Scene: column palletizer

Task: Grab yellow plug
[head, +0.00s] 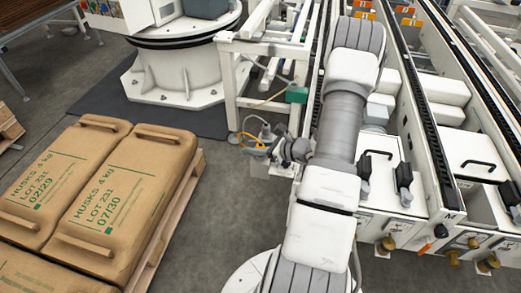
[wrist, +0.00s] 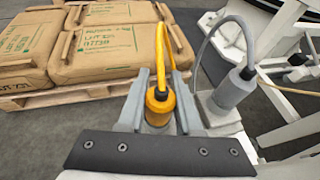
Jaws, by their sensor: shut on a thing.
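The yellow plug (wrist: 160,104), with a yellow cable rising from its top, is between the two grey fingers of my gripper (wrist: 160,98) in the wrist view. The fingers are shut on its sides. What lies under the plug is partly hidden, and I cannot tell whether it sits in a socket. In the head view my gripper (head: 270,148) is beside the white machine frame, and the yellow cable (head: 249,136) shows there.
A grey plug (wrist: 235,88) with a grey cable stands just right of my gripper, on a light grey block (wrist: 218,120). Brown husk sacks (head: 124,190) lie on a wooden pallet (head: 170,225) to the left. Grey floor is clear between pallet and machine.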

